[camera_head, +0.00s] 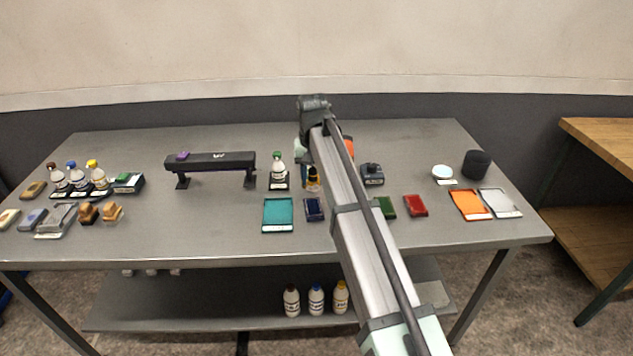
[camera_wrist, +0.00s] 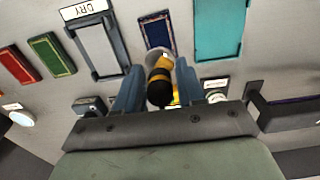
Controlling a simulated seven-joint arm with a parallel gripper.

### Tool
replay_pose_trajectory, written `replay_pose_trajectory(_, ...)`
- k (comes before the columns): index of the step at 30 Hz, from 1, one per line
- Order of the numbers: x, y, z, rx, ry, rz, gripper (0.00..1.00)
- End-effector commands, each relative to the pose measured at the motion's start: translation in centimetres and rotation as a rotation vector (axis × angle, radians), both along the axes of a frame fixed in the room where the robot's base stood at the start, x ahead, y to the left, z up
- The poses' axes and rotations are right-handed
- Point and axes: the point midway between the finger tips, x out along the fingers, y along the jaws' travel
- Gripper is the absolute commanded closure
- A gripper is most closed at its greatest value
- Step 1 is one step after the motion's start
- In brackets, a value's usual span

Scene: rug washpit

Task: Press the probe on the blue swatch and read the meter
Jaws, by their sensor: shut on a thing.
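The blue swatch (camera_head: 314,212) is a small dark-blue rectangle lying on the grey table; it shows ahead of the fingers in the wrist view (camera_wrist: 156,27). My gripper (camera_wrist: 160,82) is shut on the probe (camera_wrist: 160,88), a black and yellow piece with a pale round end. In the head view the probe (camera_head: 313,184) appears upright, just behind the blue swatch. In the wrist view its pale end overlaps the swatch's near edge; I cannot tell whether they touch. A dark boxy device (camera_head: 372,175) stands right of my arm, perhaps the meter; no reading is legible.
A teal panel (camera_head: 278,215) lies left of the swatch; green (camera_head: 385,208) and red (camera_head: 416,206) swatches lie right. A tray marked DRY (camera_wrist: 93,47) lies beside the blue swatch. A white bottle (camera_head: 278,173) and dark raised bar (camera_head: 210,162) stand left. My arm hides mid-table.

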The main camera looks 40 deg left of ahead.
Motion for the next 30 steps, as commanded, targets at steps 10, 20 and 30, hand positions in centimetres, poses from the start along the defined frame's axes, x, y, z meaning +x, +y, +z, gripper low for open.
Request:
replay_pose_trajectory(10,0.0,-0.1,-1.3,-0.001,0.001,-0.010,0.92)
replay_pose_trajectory(20,0.0,-0.1,-4.2,-0.001,0.001,-0.010,0.92)
replay_pose_trajectory(30,0.0,0.0,-6.0,0.000,0.000,-0.010,0.92)
